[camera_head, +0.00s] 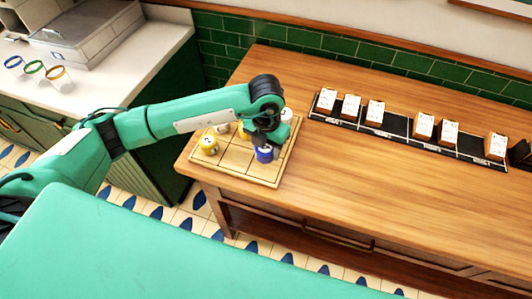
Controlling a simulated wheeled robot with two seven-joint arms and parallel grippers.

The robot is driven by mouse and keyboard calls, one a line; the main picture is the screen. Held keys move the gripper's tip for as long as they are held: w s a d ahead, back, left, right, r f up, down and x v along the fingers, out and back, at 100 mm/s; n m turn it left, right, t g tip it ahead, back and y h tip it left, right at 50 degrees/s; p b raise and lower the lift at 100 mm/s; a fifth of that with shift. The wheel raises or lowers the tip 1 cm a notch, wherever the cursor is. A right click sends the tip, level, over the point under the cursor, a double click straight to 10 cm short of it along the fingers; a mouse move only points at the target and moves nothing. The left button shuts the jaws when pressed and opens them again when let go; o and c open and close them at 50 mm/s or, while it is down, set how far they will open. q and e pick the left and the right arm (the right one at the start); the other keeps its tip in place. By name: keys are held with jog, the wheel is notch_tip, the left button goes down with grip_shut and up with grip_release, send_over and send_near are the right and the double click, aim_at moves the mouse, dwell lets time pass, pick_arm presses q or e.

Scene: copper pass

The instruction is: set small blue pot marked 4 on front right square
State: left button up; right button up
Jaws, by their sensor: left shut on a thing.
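A small blue pot (264,154) is at the right part of the wooden board of squares (234,173). My left gripper (263,142) is above it, pointing down and shut on it. Whether the pot touches the board, and its mark, I cannot tell. A yellow pot (208,144) stands on the left part of the board. A pale pot (286,115) stands at the back right, and another pale pot (223,128) and a yellow one stand partly hidden behind my arm. The front squares look bare. My right gripper is out of view.
The board lies at the left end of a wooden counter (370,195). A black rack (395,137) with several white-labelled blocks stands at the back right. Ringed glasses (58,77) and a grey case (88,35) are on the white counter at left.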

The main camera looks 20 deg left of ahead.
aim_at(266, 158)
pick_arm(q)
notch_tip(266, 158, down, 4)
jog(key=shift+r+p, duration=0.15)
jog(key=shift+p, duration=0.4)
jog(key=shift+f, duration=0.5)
jog(key=shift+f, duration=0.2)
jog(key=o, duration=1.1)
jog(key=shift+r, duration=0.1)
jog(key=shift+c, duration=0.2)
